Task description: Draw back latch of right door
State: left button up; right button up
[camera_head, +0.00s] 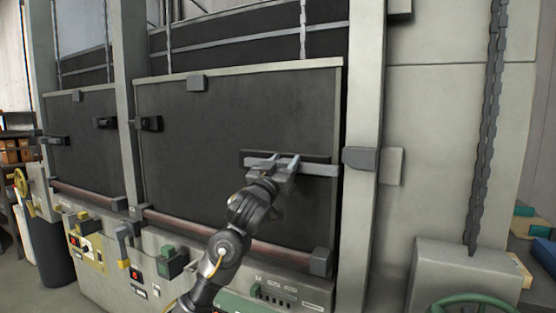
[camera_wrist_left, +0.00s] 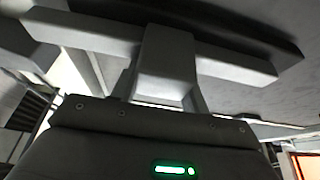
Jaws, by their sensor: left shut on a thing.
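The right door (camera_head: 220,130) is a large dark panel in a pale frame, and it looks closed. Its latch, a pale grey bar (camera_head: 318,169) on a dark backing plate, lies across the door's right side. The bar's right end reaches the door's right edge, near a grey block (camera_head: 360,158) on the post; I cannot tell whether they engage. My left gripper (camera_head: 275,172) is shut on the latch. My right gripper is out of view.
A second dark door (camera_head: 85,145) is at the left, beyond a pale post (camera_head: 130,100). Below the doors runs a control ledge with a green box (camera_head: 172,262) and switches. A chain (camera_head: 487,130) hangs at the right above a green handwheel (camera_head: 472,305).

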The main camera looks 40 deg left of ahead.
pick_arm(q)
jog(key=o, duration=1.1)
jog(key=shift+a, duration=0.15)
jog(key=o, duration=0.3)
jog(key=shift+s+a+f, duration=0.1)
jog(key=shift+a, duration=0.05)
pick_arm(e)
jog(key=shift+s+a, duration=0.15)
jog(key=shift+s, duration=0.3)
